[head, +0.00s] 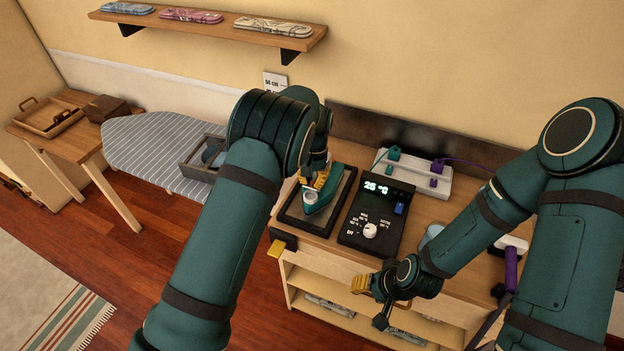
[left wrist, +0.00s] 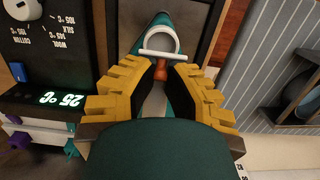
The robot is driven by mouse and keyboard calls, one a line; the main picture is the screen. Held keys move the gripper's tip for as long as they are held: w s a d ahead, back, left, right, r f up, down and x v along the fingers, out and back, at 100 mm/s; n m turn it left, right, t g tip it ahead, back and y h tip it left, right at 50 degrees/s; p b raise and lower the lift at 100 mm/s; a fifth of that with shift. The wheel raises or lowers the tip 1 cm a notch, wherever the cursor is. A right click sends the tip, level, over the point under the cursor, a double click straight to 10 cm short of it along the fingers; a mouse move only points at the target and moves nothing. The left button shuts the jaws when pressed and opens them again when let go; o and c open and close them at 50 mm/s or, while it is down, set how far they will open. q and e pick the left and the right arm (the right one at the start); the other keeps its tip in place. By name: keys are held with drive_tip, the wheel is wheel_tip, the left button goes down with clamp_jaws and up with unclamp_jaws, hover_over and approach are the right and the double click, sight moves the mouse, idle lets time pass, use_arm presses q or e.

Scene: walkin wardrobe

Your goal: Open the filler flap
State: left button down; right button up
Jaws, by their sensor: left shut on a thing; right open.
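A teal iron (head: 330,197) rests on a dark framed pad on the counter; its teal body also shows in the left wrist view (left wrist: 158,28). A white ring-shaped part (left wrist: 160,40) stands on the iron, with a small orange-brown tab (left wrist: 161,72) at its near edge. My left gripper (head: 319,186) is over the iron. In the left wrist view its fingertips (left wrist: 160,76) are shut on the orange-brown tab, apparently the filler flap's. The fingers hide part of it. My right gripper (head: 370,303) is open and empty in front of the counter's front edge.
A dark control panel (head: 372,218) reading 25 °C, with a white dial, lies right of the iron. A white power strip (head: 420,176) with plugs is behind it. A striped ironing board (head: 150,148) with a grey tray stands left. A wall shelf (head: 215,27) is above.

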idle(0.3)
use_arm(q)
drive_tip(key=c, duration=0.9)
unclamp_jaws()
wheel_tip(320, 180, up, 12)
drive_tip(key=w, duration=0.1)
drive_tip(key=shift+w+d, duration=0.2)
drive_tip(key=shift+d, duration=0.05)
drive_tip(key=shift+o, duration=0.2)
